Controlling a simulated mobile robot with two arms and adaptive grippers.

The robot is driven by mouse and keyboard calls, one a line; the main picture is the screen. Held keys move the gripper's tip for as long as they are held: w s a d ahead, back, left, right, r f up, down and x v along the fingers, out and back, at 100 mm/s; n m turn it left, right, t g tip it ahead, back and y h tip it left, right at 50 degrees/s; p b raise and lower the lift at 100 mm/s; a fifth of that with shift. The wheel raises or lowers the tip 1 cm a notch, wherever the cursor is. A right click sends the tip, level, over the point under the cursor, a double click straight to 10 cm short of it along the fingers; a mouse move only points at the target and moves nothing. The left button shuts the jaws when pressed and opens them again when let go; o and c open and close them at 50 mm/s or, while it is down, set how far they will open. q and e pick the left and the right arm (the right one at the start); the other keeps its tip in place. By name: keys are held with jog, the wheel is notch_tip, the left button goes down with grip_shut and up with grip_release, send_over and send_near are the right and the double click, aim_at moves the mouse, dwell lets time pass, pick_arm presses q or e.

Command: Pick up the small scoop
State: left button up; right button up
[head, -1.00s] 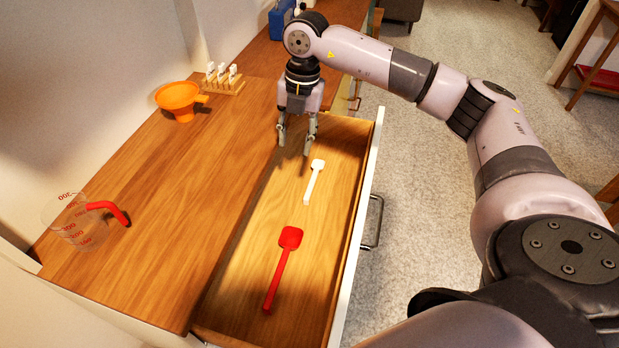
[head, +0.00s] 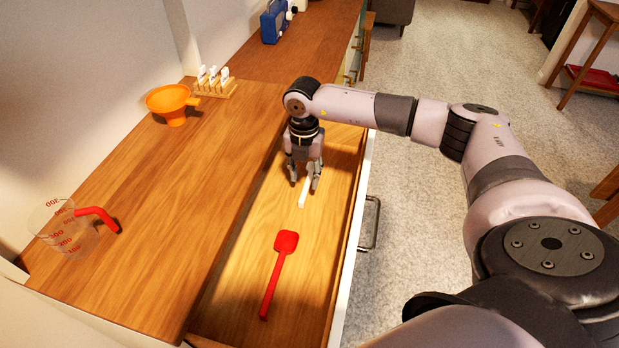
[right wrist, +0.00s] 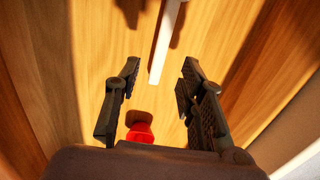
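The small white scoop (head: 303,195) lies in the open drawer (head: 219,300). In the head view my right gripper hides its bowl, and only part of the handle shows. My right gripper (head: 303,183) is above the white scoop, open, with its fingers pointing down. In the right wrist view the white handle (right wrist: 166,45) comes in from the top and ends between and ahead of the two open fingertips (right wrist: 160,78); nothing is gripped. My left gripper is not in view.
The drawer's right wall (head: 352,235) and handle (head: 370,222) are close to my right arm. On the counter (head: 165,200) are a clear measuring cup (head: 72,238), an orange funnel (head: 171,101) and a small rack with white clips (head: 214,84). A blue box (head: 276,22) stands further back.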

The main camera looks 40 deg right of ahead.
aim_at(305, 190)
jog(key=shift+f+p, duration=0.45)
jog(key=shift+f, duration=2.3)
jog(key=shift+c, duration=0.4)
jog(key=shift+r, duration=0.1)
grip_shut()
